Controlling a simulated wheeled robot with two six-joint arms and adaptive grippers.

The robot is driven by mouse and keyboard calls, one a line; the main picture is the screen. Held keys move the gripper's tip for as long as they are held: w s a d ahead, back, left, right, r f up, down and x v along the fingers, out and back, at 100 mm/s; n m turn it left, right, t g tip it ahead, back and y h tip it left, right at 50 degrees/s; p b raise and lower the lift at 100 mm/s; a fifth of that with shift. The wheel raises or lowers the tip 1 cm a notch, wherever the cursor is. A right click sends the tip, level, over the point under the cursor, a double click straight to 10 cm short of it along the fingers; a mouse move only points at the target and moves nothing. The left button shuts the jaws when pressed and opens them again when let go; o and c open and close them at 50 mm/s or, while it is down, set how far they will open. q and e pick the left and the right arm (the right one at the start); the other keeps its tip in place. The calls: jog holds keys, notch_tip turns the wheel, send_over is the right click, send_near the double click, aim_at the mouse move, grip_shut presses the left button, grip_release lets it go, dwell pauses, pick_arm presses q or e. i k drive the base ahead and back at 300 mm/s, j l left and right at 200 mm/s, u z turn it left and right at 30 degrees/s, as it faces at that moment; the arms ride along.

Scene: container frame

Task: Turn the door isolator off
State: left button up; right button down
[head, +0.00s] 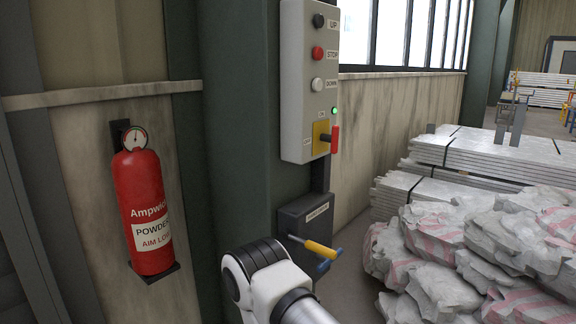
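A pale grey control box (305,85) hangs on the dark green column, with UP, STOP and DOWN buttons. At its lower end is the isolator, with a yellow plate (320,131) and a red handle (335,139) that sticks out to the right and stands roughly upright. Small marks around the plate are too small to read surely. A small green lamp (334,110) above it is lit. A white and black link of one of my arms shows at the bottom, below the box and apart from it. Neither gripper is in view.
A red fire extinguisher (143,210) hangs at left. Wrapped sacks (480,255) and stacked panels (500,155) fill the right.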

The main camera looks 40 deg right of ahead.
aim_at(333, 139)
jog(key=z, duration=1.8)
